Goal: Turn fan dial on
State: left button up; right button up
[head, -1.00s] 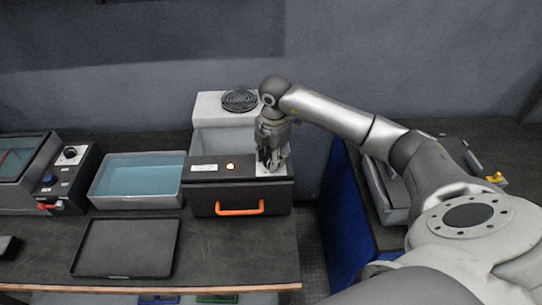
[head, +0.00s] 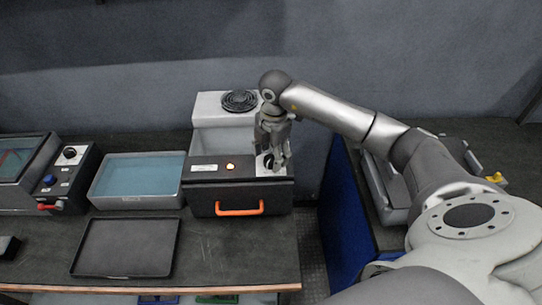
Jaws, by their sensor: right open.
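The fan dial (head: 268,161) is a dark knob on a light plate at the right end of the top of a black box (head: 195,202). The box has an orange handle and a lit orange lamp (head: 230,167). My right gripper (head: 272,163) points down over the dial, open, with its fingers around or just beside the knob; I cannot tell if they touch it. The fingers partly hide the dial. A round black fan grille (head: 239,100) sits on the white housing (head: 210,110) behind the box. My left gripper is not in view.
A tray of blue liquid (head: 137,180) stands left of the box. An empty black tray (head: 126,247) lies in front of it. A control panel with a dark knob, a blue button and a red lever (head: 48,207) is further left. A gap separates the benches at right.

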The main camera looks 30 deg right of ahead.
aim_at(273, 160)
notch_tip(273, 160, up, 11)
jog(key=shift+s, duration=0.35)
jog(key=shift+f, duration=0.1)
dwell(0.3)
